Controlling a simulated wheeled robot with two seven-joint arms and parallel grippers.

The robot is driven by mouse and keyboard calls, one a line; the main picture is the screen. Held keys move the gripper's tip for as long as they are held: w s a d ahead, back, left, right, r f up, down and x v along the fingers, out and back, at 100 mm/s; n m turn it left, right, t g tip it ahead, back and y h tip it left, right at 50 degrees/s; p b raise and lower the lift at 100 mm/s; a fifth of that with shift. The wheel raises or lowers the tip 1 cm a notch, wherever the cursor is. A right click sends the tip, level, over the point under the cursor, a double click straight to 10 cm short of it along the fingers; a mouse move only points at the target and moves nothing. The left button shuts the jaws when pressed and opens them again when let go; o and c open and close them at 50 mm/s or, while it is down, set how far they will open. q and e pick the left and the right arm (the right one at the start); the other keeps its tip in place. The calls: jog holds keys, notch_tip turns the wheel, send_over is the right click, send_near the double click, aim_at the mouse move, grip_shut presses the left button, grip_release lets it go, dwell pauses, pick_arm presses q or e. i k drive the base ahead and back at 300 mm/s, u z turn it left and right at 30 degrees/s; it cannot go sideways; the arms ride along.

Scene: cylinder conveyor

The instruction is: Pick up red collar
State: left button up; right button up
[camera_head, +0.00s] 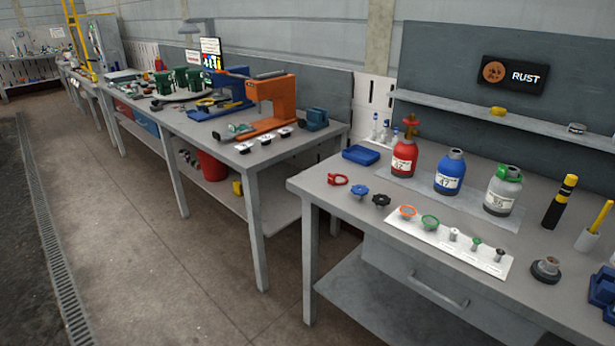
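A small red ring-shaped piece with a tab (337,179), which looks like the red collar, lies flat near the left end of the near grey table (330,200). It is uncovered. A red cylinder (403,158) with a red and gold valve on top stands behind it to the right. A blue cylinder (449,172) and a silver cylinder with a green collar (503,190) stand in a row beside it. Neither of my grippers is in view.
Right of the red ring lie blue (359,191) and black (381,200) knobs and a white board (450,240) with an orange ring, a green ring and small fittings. A blue tray (361,155) is behind. A shelf (520,120) overhangs the back. Floor at lower left is clear.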

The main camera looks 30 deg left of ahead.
aim_at(332, 178)
jog(key=u, duration=0.75)
jog(key=i, duration=1.7)
jog(key=z, duration=0.65)
